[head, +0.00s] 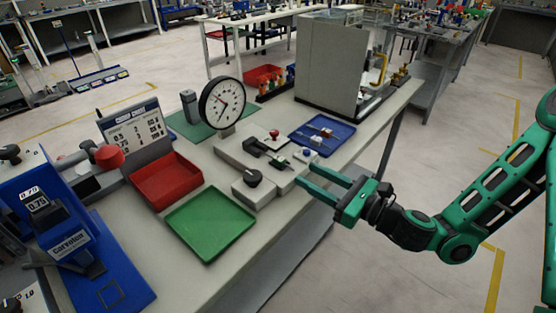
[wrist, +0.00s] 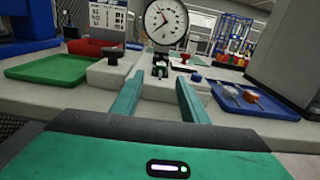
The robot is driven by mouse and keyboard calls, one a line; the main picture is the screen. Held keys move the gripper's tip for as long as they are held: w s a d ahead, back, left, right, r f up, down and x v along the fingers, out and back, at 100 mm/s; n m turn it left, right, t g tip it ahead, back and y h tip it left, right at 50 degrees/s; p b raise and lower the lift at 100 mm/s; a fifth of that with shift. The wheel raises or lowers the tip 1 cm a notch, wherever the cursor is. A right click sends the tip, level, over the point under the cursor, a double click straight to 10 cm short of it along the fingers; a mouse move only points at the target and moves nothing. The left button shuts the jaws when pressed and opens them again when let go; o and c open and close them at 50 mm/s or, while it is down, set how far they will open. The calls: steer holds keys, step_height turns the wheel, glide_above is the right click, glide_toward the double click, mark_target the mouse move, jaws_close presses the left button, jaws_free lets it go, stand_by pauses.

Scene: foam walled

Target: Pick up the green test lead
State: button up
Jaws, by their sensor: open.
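A small dark piece with a green part, which looks like the green test lead (head: 281,161), sits on the grey block fixture (head: 237,150) on the bench. In the wrist view a dark clamp-like piece with some green (wrist: 160,68) stands straight ahead, beyond and between my fingertips; its exact shape is too small to tell. My gripper (head: 304,173) is open and empty at the bench's right edge, close to the fixture, with its fingers pointing left toward the green piece. Both fingers also show in the wrist view (wrist: 158,88), with a clear gap between them.
A black knob (head: 253,177) and red knob (head: 274,134) rise from the fixture. A blue tray (head: 335,149) with small parts lies behind my gripper. A dial gauge (head: 222,103), red tray (head: 165,180), green tray (head: 209,224) and grey cabinet (head: 331,65) stand around.

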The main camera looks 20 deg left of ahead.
mark_target(285, 160)
steer(key=shift+w+a, duration=0.2)
steer(key=x, duration=1)
steer(key=shift+w+r, duration=0.15)
steer(key=shift+w, duration=0.05)
jaws_close()
